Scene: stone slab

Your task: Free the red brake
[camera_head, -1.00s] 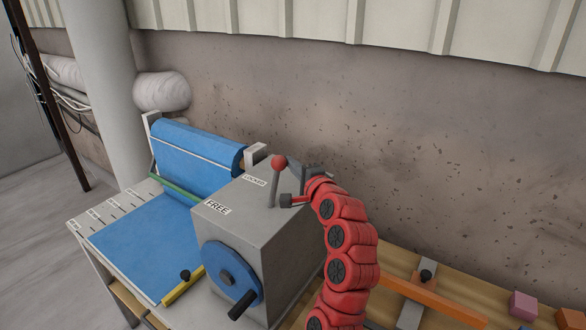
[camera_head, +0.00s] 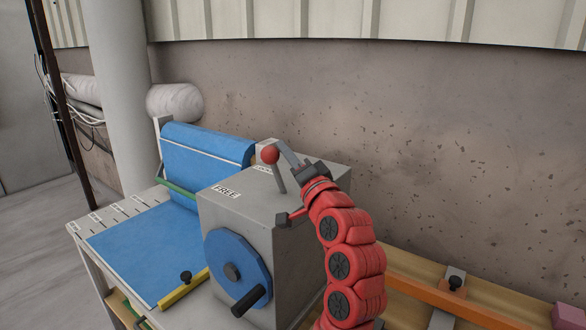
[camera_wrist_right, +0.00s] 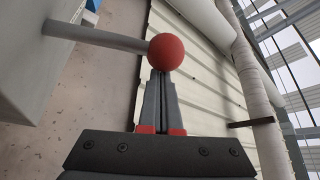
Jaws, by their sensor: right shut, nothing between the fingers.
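The brake lever is a grey rod with a red ball knob (camera_head: 270,154), on top of a grey box (camera_head: 240,225). It leans left in the head view. The FREE label (camera_head: 227,191) is at the box top's front left edge; the LOCKED label (camera_head: 261,168) is farther back, partly hidden near the knob. My right gripper (camera_head: 281,147) is shut and empty, its fingertips close by the knob's right side. In the right wrist view the shut fingertips (camera_wrist_right: 160,75) meet the lower edge of the knob (camera_wrist_right: 166,51); whether they touch is unclear. My left gripper is not in view.
A blue handwheel (camera_head: 238,268) with a black crank handle is on the box front. A blue roller (camera_head: 205,160) and a blue sheet (camera_head: 145,250) lie left. A wooden bench with an orange bar (camera_head: 440,300) is at right. A wall stands behind.

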